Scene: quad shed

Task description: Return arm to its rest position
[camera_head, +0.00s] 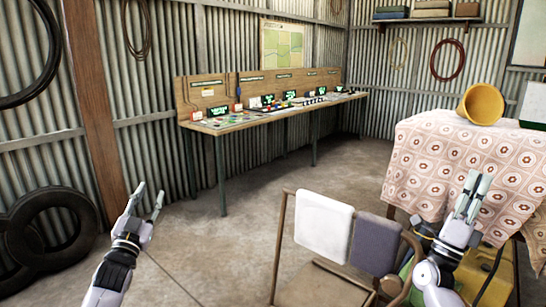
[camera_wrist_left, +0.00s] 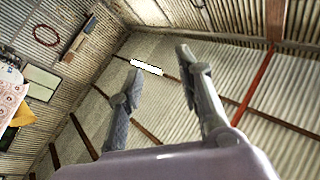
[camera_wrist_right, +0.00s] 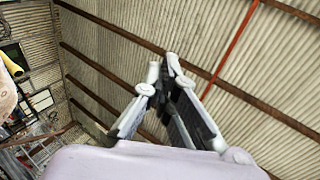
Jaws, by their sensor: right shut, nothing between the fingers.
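My left gripper (camera_head: 149,201) points upward at the left of the head view, over bare floor. Its fingers are apart and empty, as the left wrist view (camera_wrist_left: 158,75) also shows. My right gripper (camera_head: 477,184) points upward at the right of the head view, in front of the cloth-covered table. Its fingertips are together with nothing between them in the right wrist view (camera_wrist_right: 163,65). Both wrist views look up at the corrugated walls and roof.
A chair with a white cloth (camera_head: 324,226) and a grey cloth (camera_head: 375,245) stands between my arms. A patterned tablecloth (camera_head: 420,160) covers a table at the right, bearing a yellow bucket (camera_head: 481,104).

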